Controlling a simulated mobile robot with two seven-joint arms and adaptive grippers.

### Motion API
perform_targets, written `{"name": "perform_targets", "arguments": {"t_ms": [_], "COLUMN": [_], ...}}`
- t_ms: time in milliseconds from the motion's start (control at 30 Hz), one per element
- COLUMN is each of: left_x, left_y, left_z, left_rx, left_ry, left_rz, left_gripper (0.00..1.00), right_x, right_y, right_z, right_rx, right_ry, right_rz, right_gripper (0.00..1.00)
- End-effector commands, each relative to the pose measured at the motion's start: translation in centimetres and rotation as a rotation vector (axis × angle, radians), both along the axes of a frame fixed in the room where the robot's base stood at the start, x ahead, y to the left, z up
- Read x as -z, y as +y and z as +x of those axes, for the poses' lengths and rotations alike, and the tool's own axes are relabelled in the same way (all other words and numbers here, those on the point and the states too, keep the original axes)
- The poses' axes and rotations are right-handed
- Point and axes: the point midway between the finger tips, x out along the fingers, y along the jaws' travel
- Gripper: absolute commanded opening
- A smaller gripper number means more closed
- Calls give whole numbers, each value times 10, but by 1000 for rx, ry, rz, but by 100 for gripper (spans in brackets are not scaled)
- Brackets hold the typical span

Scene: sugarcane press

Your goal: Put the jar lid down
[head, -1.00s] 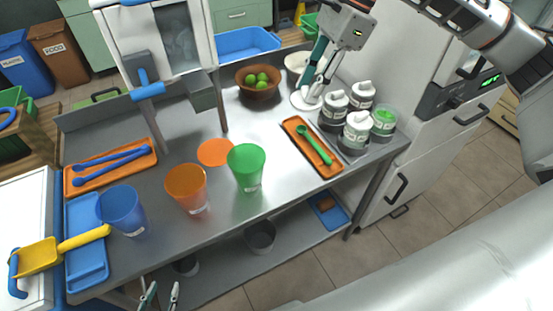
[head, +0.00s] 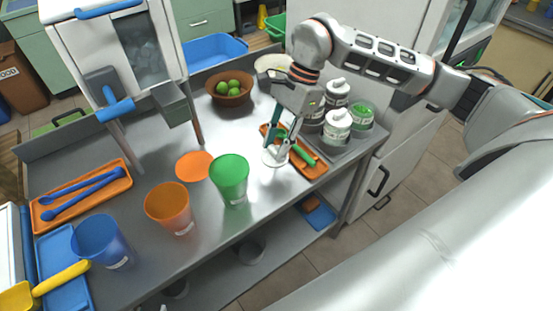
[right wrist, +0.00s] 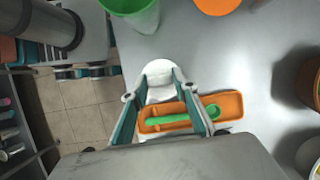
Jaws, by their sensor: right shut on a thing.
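My right gripper (head: 277,150) is shut on a white round jar lid (head: 270,160), holding it over the table at the near left end of the orange tray with the green spoon. I cannot tell whether the lid touches the table. A jar with green contents (head: 361,116) stands open at the back right.
A green cup (head: 230,178) stands left of the lid, with an orange disc (head: 195,167) behind it and an orange cup (head: 170,207) farther left. Several lidded jars (head: 337,127) stand behind the orange tray (head: 312,168). A bowl of limes (head: 229,89) is at the back.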

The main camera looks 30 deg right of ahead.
Motion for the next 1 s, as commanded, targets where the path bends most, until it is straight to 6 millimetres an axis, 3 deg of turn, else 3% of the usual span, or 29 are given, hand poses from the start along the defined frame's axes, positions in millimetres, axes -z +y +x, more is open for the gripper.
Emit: {"name": "perform_targets", "arguments": {"t_ms": [533,933,1000], "left_x": [2,4,3], "left_y": [0,1,1], "left_z": [0,0,0], "left_rx": [0,-1,-1], "left_ry": [0,1,1], "left_rz": [0,1,1], "left_gripper": [33,33,33], "right_x": [57,63,63], "right_y": [0,0,0], "right_z": [0,0,0], "right_rx": [1,0,0], "right_ry": [1,-1,-2], "right_rz": [1,0,0], "right_gripper": [17,17,41]}}
